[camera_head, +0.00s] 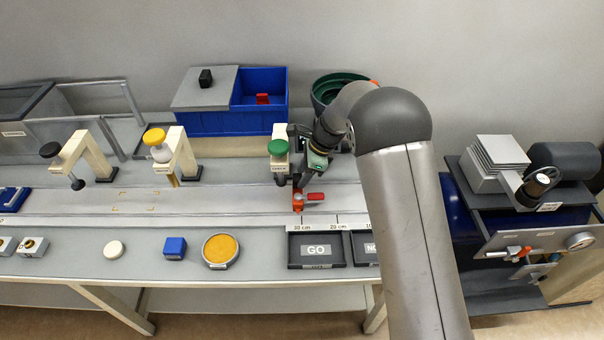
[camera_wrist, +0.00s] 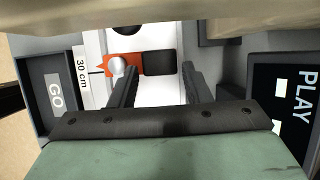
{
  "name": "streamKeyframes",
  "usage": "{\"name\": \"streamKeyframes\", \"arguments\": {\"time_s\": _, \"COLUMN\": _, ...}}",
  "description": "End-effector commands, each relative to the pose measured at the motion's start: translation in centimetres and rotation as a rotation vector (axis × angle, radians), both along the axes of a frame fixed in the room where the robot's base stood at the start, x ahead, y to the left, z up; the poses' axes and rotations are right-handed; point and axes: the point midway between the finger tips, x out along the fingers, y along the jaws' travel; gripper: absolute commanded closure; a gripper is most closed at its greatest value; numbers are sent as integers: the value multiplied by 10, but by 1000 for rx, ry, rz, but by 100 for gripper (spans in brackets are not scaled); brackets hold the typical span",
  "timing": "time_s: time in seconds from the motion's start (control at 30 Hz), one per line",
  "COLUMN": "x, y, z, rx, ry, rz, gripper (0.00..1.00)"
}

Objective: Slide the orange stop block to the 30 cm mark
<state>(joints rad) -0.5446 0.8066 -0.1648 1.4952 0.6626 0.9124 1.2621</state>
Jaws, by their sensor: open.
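The orange stop block (camera_head: 298,203) sits on the pale rail at the table's middle. A red lever (camera_head: 315,196) shows on its right. In the wrist view the stop block (camera_wrist: 108,60) has a silver knob (camera_wrist: 118,67), a black part (camera_wrist: 159,62) and a pointed edge level with the 30 cm mark (camera_wrist: 82,74). My gripper (camera_wrist: 158,72) is open, its fingers spread on either side below the black part. In the head view my gripper (camera_head: 304,180) is just behind the block. Whether a finger touches it, I cannot tell.
A stand with a green knob (camera_head: 278,147) is close to my gripper's left. The GO tray (camera_head: 317,264) lies in front of the ruler. A yellow-knobbed stand (camera_head: 155,137) and a blue bin (camera_head: 225,124) are farther off.

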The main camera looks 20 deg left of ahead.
Motion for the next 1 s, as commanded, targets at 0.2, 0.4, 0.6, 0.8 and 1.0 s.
{"name": "streamKeyframes", "arguments": {"time_s": 0.2, "x": -2, "y": 5, "z": -12, "rx": 1, "ry": -1, "rz": 0, "gripper": 56}}
{"name": "streamKeyframes", "arguments": {"time_s": 0.4, "x": -1, "y": 5, "z": -13, "rx": 1, "ry": -1, "rz": 0, "gripper": 56}}
{"name": "streamKeyframes", "arguments": {"time_s": 0.6, "x": -1, "y": 5, "z": -13, "rx": 0, "ry": -1, "rz": 0, "gripper": 98}}
{"name": "streamKeyframes", "arguments": {"time_s": 0.8, "x": 2, "y": -5, "z": -14, "rx": 0, "ry": -1, "rz": -4, "gripper": 100}}
{"name": "streamKeyframes", "arguments": {"time_s": 1.0, "x": 2, "y": -5, "z": -13, "rx": -1, "ry": -1, "rz": 0, "gripper": 100}}
